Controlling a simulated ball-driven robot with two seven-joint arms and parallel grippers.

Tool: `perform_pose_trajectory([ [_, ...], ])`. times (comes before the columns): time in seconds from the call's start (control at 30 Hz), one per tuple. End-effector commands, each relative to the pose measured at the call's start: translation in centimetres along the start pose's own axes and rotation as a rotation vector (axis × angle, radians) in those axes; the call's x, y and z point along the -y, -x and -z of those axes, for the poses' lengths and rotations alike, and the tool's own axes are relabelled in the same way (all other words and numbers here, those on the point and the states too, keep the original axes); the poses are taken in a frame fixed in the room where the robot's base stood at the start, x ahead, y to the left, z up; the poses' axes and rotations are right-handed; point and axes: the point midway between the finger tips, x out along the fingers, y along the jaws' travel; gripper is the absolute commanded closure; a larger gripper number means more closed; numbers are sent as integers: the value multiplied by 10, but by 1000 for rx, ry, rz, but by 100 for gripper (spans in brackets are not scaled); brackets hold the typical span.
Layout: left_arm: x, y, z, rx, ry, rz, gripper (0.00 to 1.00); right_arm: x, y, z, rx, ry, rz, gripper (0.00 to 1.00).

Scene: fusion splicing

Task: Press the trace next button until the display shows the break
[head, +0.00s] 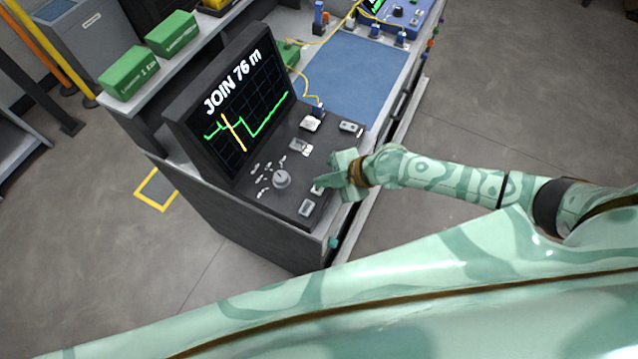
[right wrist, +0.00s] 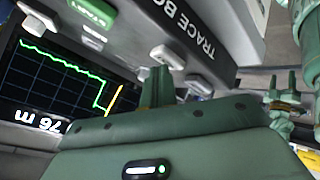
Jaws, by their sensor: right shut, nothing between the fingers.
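The display (head: 240,105) on the dark tester reads "JOIN 76 m" above a green trace with a dip and a yellow marker line. It also shows upside down in the right wrist view (right wrist: 60,85). Below it the sloped panel (head: 262,205) carries a round knob and several pale buttons. My right gripper (head: 328,183) is shut and empty over the panel's right edge, close to a pale button (head: 306,207). Its fingertips (right wrist: 157,75) appear near a pale button (right wrist: 168,57); contact cannot be told. My left gripper (right wrist: 282,82) shows open in the right wrist view.
A blue mat (head: 350,75) lies on the bench beyond the tester, with yellow fibre cables across it. Green boxes (head: 128,73) stand on the shelf behind the display. A blue device (head: 400,12) sits at the far end. Open floor lies right of the bench.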

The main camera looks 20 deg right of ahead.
Motion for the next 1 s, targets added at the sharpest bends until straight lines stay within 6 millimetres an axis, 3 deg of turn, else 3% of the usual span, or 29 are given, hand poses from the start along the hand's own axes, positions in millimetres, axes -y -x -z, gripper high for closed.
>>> perform_pose_trajectory([
  [1.0, 1, 11, 2, -3, 0, 1, 46, -8, 11, 8, 0, 0, 1, 100],
])
